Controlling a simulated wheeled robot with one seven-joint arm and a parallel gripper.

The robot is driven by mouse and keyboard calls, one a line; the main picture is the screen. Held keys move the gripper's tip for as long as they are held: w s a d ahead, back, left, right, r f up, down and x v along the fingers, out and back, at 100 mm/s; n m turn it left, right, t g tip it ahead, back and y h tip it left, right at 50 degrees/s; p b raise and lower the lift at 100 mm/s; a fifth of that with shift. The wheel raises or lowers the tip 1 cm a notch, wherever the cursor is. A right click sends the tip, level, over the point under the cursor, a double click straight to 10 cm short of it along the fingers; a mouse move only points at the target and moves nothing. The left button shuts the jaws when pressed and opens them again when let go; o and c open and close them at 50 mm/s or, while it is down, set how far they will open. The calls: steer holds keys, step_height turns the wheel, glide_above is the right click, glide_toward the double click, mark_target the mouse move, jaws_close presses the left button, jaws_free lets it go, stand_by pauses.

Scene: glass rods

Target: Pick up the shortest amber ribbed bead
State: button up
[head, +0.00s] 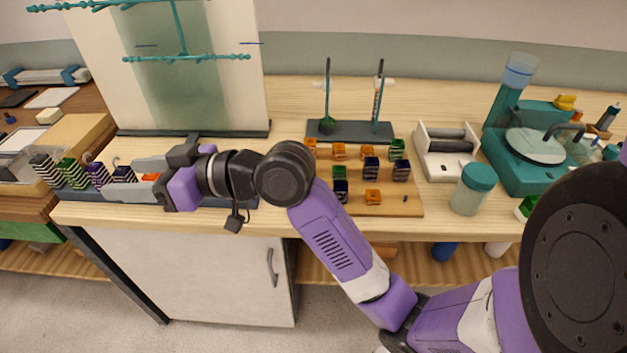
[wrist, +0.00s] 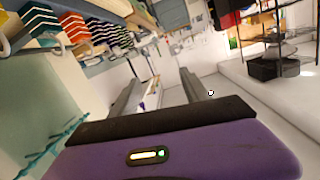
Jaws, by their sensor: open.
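Several amber ribbed beads sit on a wooden board (head: 408,208) in the head view: one at the back left (head: 310,144), two along the back (head: 338,152) (head: 366,152), and one at the front (head: 372,197). I cannot tell which is shortest; their heights look close. My gripper (head: 146,174) is open, well left of the board, above a row of striped hooked pieces. An orange piece (head: 150,177) shows by its fingers, apparently in that row. In the wrist view my gripper (wrist: 160,80) has nothing between its fingers, and an orange-striped piece (wrist: 75,27) is off to the left.
Dark blue and green beads (head: 371,168) (head: 397,149) stand among the amber ones. A dark stand with two rods (head: 350,131) is behind the board. A white roller device (head: 447,165) and a teal-lidded jar (head: 474,189) stand right. A tall panel (head: 230,90) stands back left.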

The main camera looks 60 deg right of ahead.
steer(key=s+d+f+n+g+h+p, duration=0.1)
steer(key=s+d+g, duration=0.1)
steer(key=d, duration=0.2)
steer(key=s+d+f+n+g+p, duration=0.1)
steer(key=s+d+n+g+p, duration=0.1)
steer(key=d+g, duration=0.15)
steer(key=g+h+p, duration=0.4)
steer(key=g+p, duration=0.1)
steer(key=g, duration=0.5)
glide_above(375, 196)
steer(key=f, duration=0.4)
steer(key=a+f, duration=0.1)
steer(key=f, duration=0.1)
steer(key=shift+s+d+f+m, duration=0.1)
steer(key=shift+s+f+m, duration=0.05)
steer(key=shift+f, duration=0.45)
steer(key=shift+s+d+f+m, duration=0.1)
steer(key=shift+f+m, duration=0.05)
steer(key=shift+f, duration=0.4)
steer(key=shift+w+f, duration=0.15)
steer(key=shift+f, duration=1.25)
steer(key=shift+w+f, duration=0.1)
steer(key=shift+f, duration=1.25)
steer(key=shift+c, duration=0.4)
jaws_close()
